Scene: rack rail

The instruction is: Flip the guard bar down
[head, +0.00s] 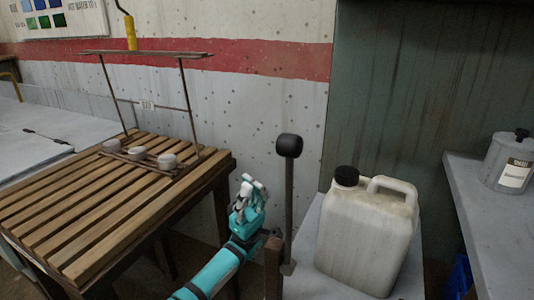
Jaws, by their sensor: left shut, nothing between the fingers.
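Two upright things could be the guard bar, and I cannot tell which it is. One is a dark upright bar (289,200) with a thick black end (289,146), standing to the right of my left gripper beside the jug. The other is a thin brown metal frame (186,105) with a long top rail, standing up from the slatted wooden table. My left gripper (250,190) is shut and empty, pointing up between the table and the dark bar. It appears apart from both. My right gripper is out of view.
The slatted table (110,205) holds several round grey pieces (167,161) at the frame's foot. A pale jug (368,235) with a black cap stands right of the dark bar. A grey counter (470,210) with a can (509,160) is far right.

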